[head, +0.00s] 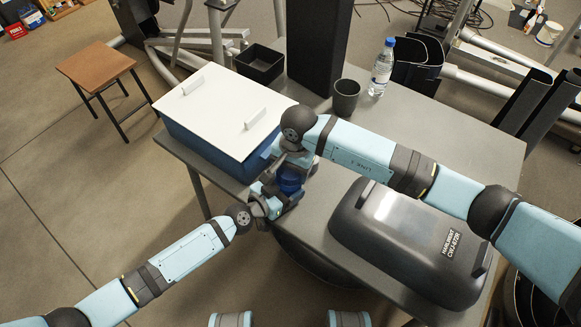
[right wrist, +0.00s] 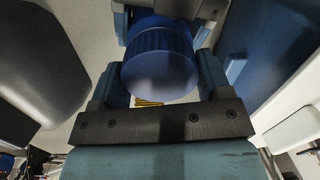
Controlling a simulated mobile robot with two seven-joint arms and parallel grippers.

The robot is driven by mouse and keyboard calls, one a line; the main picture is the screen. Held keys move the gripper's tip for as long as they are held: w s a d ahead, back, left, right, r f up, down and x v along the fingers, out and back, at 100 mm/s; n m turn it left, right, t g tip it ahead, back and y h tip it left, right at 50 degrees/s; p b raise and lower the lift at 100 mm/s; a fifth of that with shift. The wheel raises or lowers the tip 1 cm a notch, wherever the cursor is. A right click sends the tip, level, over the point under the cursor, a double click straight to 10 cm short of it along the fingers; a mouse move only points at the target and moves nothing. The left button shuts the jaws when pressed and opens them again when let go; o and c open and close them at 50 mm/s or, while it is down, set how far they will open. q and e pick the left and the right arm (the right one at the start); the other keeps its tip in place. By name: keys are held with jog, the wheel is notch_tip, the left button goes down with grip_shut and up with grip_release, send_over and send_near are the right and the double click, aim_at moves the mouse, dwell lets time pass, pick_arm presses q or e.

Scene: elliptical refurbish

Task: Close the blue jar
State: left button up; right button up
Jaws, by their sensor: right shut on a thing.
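The blue jar (head: 290,181) is at the table's front-left edge, between my two grippers and partly hidden by them. In the right wrist view a ribbed blue lid (right wrist: 160,68) sits between the fingers of my right gripper (right wrist: 162,82), which is shut on it. My right gripper also shows in the head view (head: 293,170), reaching down from above. My left gripper (head: 275,200) is at the jar from the lower left; its fingers are too hidden to tell whether they grip. The join between lid and jar is hidden.
A blue box with a white lid (head: 215,105) stands close behind the grippers. A dark rounded case (head: 410,240) lies to the right. A black tray (head: 260,64), a dark cup (head: 346,97) and a water bottle (head: 382,68) stand farther back on the grey table (head: 455,135).

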jog(key=m, duration=0.6)
jog(key=shift+a, duration=0.1)
jog(key=m, duration=0.5)
jog(key=o, duration=1)
jog(key=shift+r, duration=0.1)
jog(key=shift+d+r, duration=0.15)
jog(key=shift+r, duration=0.9)
jog(key=shift+d+r, duration=0.15)
jog(key=shift+r, duration=0.9)
jog(key=shift+c, duration=0.4)
